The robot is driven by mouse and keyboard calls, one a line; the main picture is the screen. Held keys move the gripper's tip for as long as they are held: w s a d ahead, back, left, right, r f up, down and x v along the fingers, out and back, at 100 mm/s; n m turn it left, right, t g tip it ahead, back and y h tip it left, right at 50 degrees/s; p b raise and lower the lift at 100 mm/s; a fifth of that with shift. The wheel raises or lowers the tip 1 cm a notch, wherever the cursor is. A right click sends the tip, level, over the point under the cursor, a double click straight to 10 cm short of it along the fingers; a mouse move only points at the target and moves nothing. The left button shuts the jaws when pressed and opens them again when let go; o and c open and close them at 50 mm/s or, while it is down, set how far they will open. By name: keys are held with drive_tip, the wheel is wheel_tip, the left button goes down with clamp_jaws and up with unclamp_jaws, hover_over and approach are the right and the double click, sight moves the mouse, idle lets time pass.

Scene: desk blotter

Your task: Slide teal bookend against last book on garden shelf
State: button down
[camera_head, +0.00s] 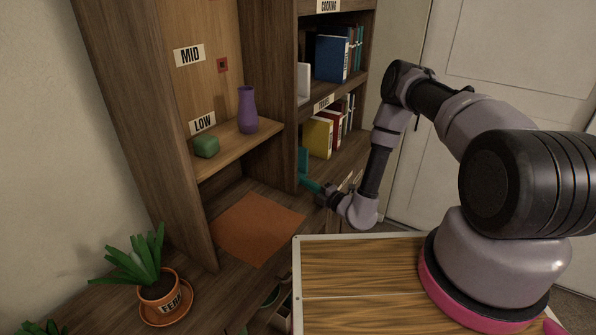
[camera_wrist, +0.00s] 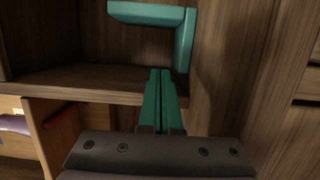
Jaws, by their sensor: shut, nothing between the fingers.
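The teal bookend (camera_head: 303,159) stands at the left end of the lower bookshelf, left of the yellow book (camera_head: 318,137), with a gap between them. In the wrist view it is an L shape (camera_wrist: 152,14) ahead of the fingertips. My gripper (camera_head: 312,186) has teal fingers and is at the front of that shelf, close to the bookend; whether they touch I cannot tell. In the wrist view my gripper (camera_wrist: 161,74) is shut with nothing held. The garden label cannot be read; my gripper partly covers the front edge.
A red book (camera_head: 332,130) and others stand right of the yellow one. The shelf above holds blue books (camera_head: 332,58) and a white bookend (camera_head: 303,83). Left are a purple vase (camera_head: 248,110), a green block (camera_head: 206,146), an orange mat (camera_head: 255,228) and a potted fern (camera_head: 158,287).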

sight(300, 176)
drive_tip(key=x, duration=0.6)
drive_tip(key=w, duration=0.1)
drive_tip(key=w+d, duration=0.1)
drive_tip(key=w, duration=0.1)
drive_tip(key=shift+d, duration=0.2)
drive_tip(key=shift+w+d, duration=0.25)
drive_tip(key=shift+w, duration=0.1)
drive_tip(key=w+d, duration=0.2)
drive_tip(key=w, duration=0.1)
drive_tip(key=w+d, duration=0.3)
drive_tip(key=w, duration=0.1)
drive_tip(key=w+d, duration=0.2)
drive_tip(key=w, duration=0.2)
drive_tip(key=shift+w+d, duration=0.25)
drive_tip(key=shift+d, duration=0.1)
drive_tip(key=shift+s, duration=0.1)
